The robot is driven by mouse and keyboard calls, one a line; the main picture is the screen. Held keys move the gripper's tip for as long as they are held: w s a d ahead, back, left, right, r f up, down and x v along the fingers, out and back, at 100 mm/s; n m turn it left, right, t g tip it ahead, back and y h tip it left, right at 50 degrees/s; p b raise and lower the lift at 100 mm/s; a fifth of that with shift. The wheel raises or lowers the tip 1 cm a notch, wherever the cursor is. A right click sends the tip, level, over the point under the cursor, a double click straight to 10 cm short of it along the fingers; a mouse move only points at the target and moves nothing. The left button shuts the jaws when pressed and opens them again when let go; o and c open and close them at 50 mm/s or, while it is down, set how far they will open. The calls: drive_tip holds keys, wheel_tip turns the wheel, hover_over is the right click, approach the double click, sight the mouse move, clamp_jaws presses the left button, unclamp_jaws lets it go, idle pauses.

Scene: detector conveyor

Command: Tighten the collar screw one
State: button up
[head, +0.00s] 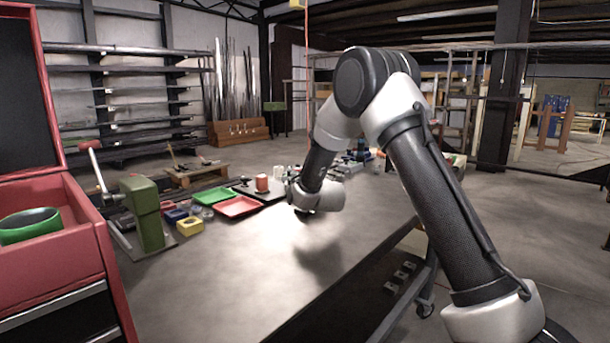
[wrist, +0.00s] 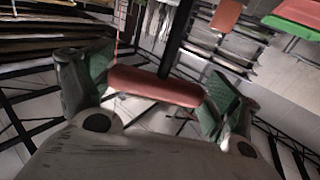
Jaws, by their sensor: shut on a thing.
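My gripper (wrist: 155,88) is shut on a red-handled tool (wrist: 150,86). The red bar handle lies crosswise between the two green-padded fingers, and a dark shaft runs away from its middle. In the head view my wrist hangs over the grey worktop (head: 225,275), and the fingers and tool are mostly hidden behind it. A dark plate (head: 272,190) with an orange-red cylinder (head: 262,183) on it is just left of my wrist. I cannot make out collar screw one in either view.
A red tray (head: 238,207) and a green tray (head: 213,195) lie left of my wrist. Yellow (head: 190,226) and blue (head: 175,214) blocks and a green press (head: 146,212) stand farther left. A red tool chest (head: 60,240) is at the near left. The near worktop is clear.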

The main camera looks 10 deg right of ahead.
drive_tip(key=shift+m+h, duration=0.5)
drive_tip(key=shift+h, duration=0.3)
drive_tip(key=shift+r, duration=0.1)
drive_tip(key=shift+a+m+h, duration=0.1)
drive_tip(key=shift+m+h, duration=0.6)
drive_tip(key=shift+h, duration=0.7)
drive_tip(key=shift+y, duration=0.5)
drive_tip(key=shift+r, duration=2.65)
